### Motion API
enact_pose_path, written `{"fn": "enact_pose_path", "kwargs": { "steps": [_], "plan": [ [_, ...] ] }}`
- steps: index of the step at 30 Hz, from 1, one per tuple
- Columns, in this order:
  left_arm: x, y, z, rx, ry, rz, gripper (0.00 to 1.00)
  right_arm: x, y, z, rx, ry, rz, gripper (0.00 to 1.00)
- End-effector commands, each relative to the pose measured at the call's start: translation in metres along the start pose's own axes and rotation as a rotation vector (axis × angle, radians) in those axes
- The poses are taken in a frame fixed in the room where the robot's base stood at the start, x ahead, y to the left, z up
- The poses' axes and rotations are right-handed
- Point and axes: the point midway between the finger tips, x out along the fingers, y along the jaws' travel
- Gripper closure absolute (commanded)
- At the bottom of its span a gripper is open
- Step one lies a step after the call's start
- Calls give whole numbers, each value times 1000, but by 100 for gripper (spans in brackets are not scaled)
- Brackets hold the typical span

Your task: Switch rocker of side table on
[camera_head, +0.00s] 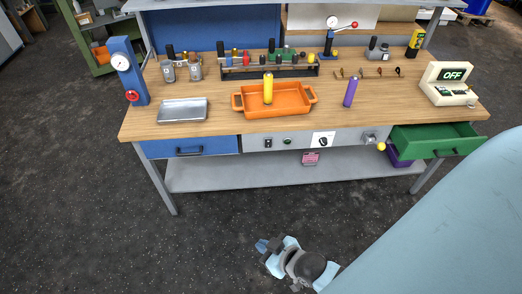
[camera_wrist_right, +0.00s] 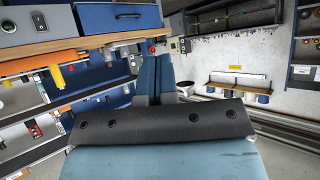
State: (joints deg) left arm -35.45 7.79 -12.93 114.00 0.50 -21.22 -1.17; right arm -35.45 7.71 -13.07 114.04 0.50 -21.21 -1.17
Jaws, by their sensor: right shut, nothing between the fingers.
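The workbench (camera_head: 220,119) has a grey front panel with a small dark rocker switch (camera_head: 268,143) left of its middle; whether it is on or off is too small to tell. A cream box (camera_head: 448,93) on the right of the top has a display reading OFF (camera_head: 452,75). My right gripper (camera_head: 266,244) is low in front of the bench, apart from the panel. Its blue fingers are shut together and empty, as the right wrist view shows (camera_wrist_right: 155,76). My left gripper is not in view.
A green drawer (camera_head: 436,145) stands open at the right; a blue drawer (camera_head: 190,146) is shut. An orange tray (camera_head: 284,112) sits above. The floor in front is clear.

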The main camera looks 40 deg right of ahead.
Motion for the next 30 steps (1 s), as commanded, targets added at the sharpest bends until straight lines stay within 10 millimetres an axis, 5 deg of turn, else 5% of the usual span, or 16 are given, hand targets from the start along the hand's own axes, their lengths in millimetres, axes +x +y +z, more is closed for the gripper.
{"fn": "enact_pose_path", "kwargs": {
  "steps": [10, 14, 17, 20, 24, 30],
  "plan": [
    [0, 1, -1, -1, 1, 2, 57, 0, 2, 0, -2, 1, 2, 100],
    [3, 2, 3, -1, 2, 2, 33, 7, 5, 5, -41, -5, 8, 100],
    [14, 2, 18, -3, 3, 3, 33, 34, 21, 23, -218, -24, 43, 100],
    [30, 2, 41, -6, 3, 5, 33, 83, 56, 50, -575, -75, 117, 100],
    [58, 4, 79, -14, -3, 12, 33, 164, 134, 77, -1250, -231, 274, 100],
    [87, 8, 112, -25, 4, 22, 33, 240, 249, 68, -2087, -615, 485, 100]
  ]
}}
